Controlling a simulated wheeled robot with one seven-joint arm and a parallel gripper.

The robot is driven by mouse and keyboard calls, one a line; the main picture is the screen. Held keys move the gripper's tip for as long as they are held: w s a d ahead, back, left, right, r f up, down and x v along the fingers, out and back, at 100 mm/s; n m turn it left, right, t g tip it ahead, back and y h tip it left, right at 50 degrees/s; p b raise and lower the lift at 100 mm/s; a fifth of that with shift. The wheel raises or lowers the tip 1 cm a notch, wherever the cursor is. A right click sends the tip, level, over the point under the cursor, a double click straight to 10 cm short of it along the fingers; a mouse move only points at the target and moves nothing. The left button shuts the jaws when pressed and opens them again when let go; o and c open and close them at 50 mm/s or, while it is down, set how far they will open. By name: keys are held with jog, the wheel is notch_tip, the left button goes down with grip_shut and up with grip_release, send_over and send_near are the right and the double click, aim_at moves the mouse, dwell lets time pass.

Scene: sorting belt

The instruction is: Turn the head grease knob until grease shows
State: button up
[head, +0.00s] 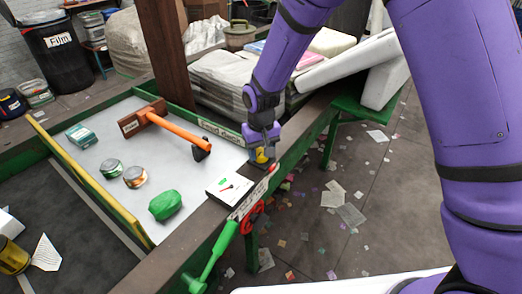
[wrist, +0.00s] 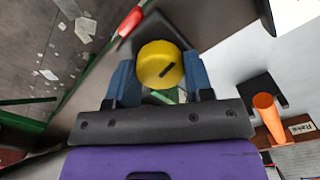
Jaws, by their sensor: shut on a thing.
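The yellow round knob (wrist: 152,62) has a dark slot mark on its face, which lies slanted in the wrist view. My gripper (wrist: 160,72) has its two blue fingers on either side of the knob and is shut on it. In the head view my gripper (head: 262,146) points down at the frame rail by the belt's right corner, with a bit of the yellow knob (head: 261,157) showing below it. The knob's base and the spot where grease would come out are hidden or too small to tell.
A white gauge box (head: 222,190) with a red needle sits on the rail nearby. A green lever (head: 213,258) and red wheel (head: 252,216) are at the front. An orange-handled rake (head: 175,130), tins (head: 135,176) and a green lump (head: 165,205) lie on the belt.

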aim_at(261, 152)
dwell(0.3)
jog(key=o, duration=0.9)
notch_tip(261, 152, up, 11)
jog(key=shift+f, duration=0.1)
